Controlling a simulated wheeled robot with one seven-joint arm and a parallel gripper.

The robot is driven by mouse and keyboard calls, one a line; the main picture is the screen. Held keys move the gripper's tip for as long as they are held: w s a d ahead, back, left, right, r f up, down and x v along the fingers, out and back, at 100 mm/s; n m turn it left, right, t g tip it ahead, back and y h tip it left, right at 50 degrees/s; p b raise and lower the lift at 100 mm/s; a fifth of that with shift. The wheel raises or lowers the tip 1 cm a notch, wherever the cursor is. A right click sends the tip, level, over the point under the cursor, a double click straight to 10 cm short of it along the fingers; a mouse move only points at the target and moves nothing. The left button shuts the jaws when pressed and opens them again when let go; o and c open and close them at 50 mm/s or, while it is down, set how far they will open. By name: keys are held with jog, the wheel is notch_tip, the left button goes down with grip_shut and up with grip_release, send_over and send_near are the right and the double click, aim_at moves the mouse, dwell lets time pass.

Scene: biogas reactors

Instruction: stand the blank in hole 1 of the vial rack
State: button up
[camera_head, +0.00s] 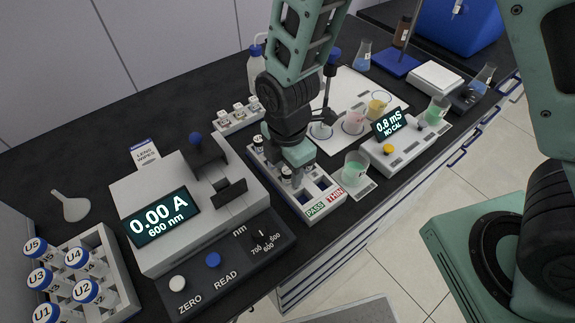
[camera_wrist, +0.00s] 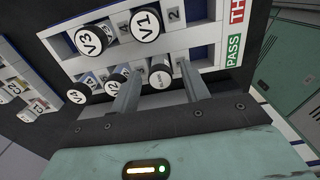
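The vial rack (camera_head: 315,209) is white and blue with PASS and THIN labels, and stands mid-bench. It also shows in the wrist view (camera_wrist: 234,50), holding vials capped V1 (camera_wrist: 146,26), V3 (camera_wrist: 89,41), V2 (camera_wrist: 117,82) and V4 (camera_wrist: 80,93). The blank (camera_wrist: 160,79), a vial with a white labelled cap, stands among them in the rack's near row. My gripper (camera_wrist: 161,68) is over the rack with one finger on each side of the blank and visible gaps between. It also shows in the head view (camera_head: 297,165), where it hides the blank. I cannot read the blank's hole number.
A photometer (camera_head: 165,215) reading 0.00 A stands left of the rack. A small rack (camera_head: 238,116) of cuvettes is behind it. A beaker of green liquid (camera_head: 355,168) and a conductivity meter (camera_head: 400,145) stand close on the right. A rack of U vials (camera_head: 110,255) is front left.

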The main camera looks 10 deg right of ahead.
aim_at(288, 170)
jog(key=shift+r, duration=0.1)
notch_tip(288, 170, up, 12)
jog(key=b, duration=0.1)
jog(key=s+d+r+m, duration=0.2)
jog(key=s+m, duration=0.5)
jog(key=s+d+r+m, duration=0.2)
jog(key=s+m, duration=0.5)
jog(key=m, duration=0.1)
jog(key=shift+d+y, duration=0.2)
jog(key=shift+y, duration=0.1)
